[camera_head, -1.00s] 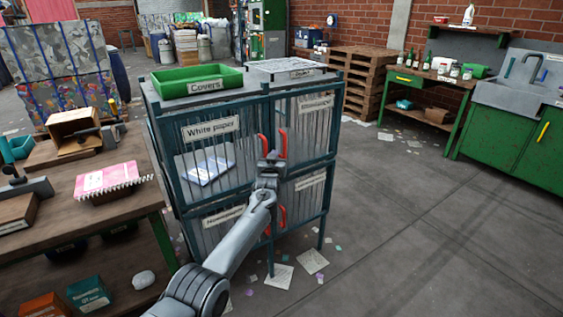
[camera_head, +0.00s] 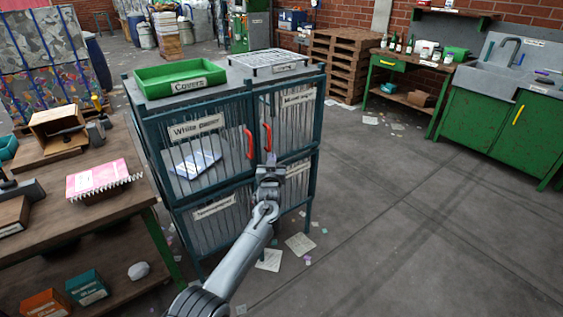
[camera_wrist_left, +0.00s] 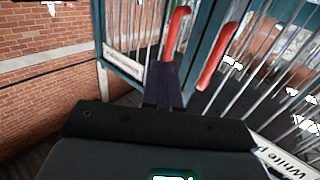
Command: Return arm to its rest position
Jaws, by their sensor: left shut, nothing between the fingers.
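My left gripper (camera_head: 270,162) is shut and empty. In the head view it is in front of the wire cabinet (camera_head: 150,170), beside the red door handles, of which the left one (camera_head: 249,143) and the right one (camera_head: 267,137) show. In the left wrist view its dark fingers (camera_wrist_left: 162,85) point towards the bars and the red handles (camera_wrist_left: 216,56). I cannot tell whether the fingers touch the cabinet. The lower handles are hidden behind my arm. The cabinet doors look closed. My right gripper is not in view.
A green tray labelled Covers (camera_head: 180,78) and a wire tray (camera_head: 275,64) sit on the cabinet. A white-and-blue stack (camera_head: 196,163) lies behind the White paper door. A workbench (camera_head: 60,210) with a pink notebook (camera_head: 100,178) stands left. The floor right is open, with scattered papers (camera_head: 300,244).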

